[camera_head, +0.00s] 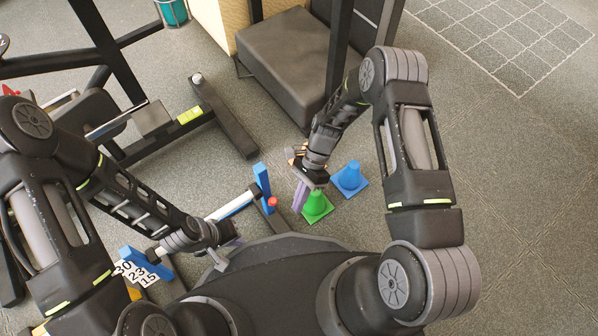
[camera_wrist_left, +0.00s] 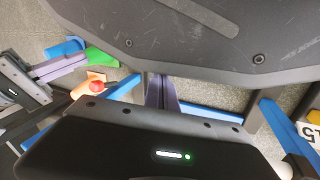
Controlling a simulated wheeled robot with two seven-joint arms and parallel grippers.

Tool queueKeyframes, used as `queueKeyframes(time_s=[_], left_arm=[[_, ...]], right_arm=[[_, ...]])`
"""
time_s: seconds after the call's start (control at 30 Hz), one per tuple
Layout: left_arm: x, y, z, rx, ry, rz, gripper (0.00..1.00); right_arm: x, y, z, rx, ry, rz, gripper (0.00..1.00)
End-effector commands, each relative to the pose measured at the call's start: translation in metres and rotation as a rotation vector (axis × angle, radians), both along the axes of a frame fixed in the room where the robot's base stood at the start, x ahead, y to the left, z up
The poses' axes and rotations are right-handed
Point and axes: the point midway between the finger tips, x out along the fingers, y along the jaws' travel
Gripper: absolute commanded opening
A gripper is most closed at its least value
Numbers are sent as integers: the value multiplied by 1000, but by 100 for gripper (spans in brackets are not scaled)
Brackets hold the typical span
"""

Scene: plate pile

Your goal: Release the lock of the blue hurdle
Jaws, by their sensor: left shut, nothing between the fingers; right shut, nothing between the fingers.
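The blue hurdle stands on the floor in front of my base. In the head view it shows a blue post (camera_head: 262,184), a white bar (camera_head: 235,206), a red knob (camera_head: 272,201) and a lower-left blue part (camera_head: 136,262) with number cards. The red knob also shows in the left wrist view (camera_wrist_left: 96,87). My left gripper (camera_head: 228,250) is shut and empty, near the hurdle's middle; its purple fingers show in the wrist view (camera_wrist_left: 161,93). My right gripper (camera_head: 301,196) is shut and empty, right of the red knob, apart from it. My base hides part of the hurdle.
A black weight bench (camera_head: 291,62) and gym frame (camera_head: 222,115) stand behind. Open carpet (camera_head: 530,200) lies to the right.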

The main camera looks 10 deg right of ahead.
Motion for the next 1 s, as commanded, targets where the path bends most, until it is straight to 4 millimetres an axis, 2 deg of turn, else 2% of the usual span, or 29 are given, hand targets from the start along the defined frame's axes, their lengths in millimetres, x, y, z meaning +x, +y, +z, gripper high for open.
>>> queueKeyframes(time_s=[0.03,0.2,0.4,0.6,1.0], left_arm=[[0,0,5,0,1,0,0],[-1,0,9,0,2,-2,0],[-1,0,10,-1,3,-2,0],[-1,0,10,-1,3,-2,0],[-1,0,10,-1,3,-2,0]], right_arm=[[17,-1,6,0,-14,-1,0],[53,-10,16,0,-13,-1,0],[81,-18,23,0,-9,-1,0],[92,-20,27,1,-8,-1,0],[92,-20,27,1,-7,1,0]])
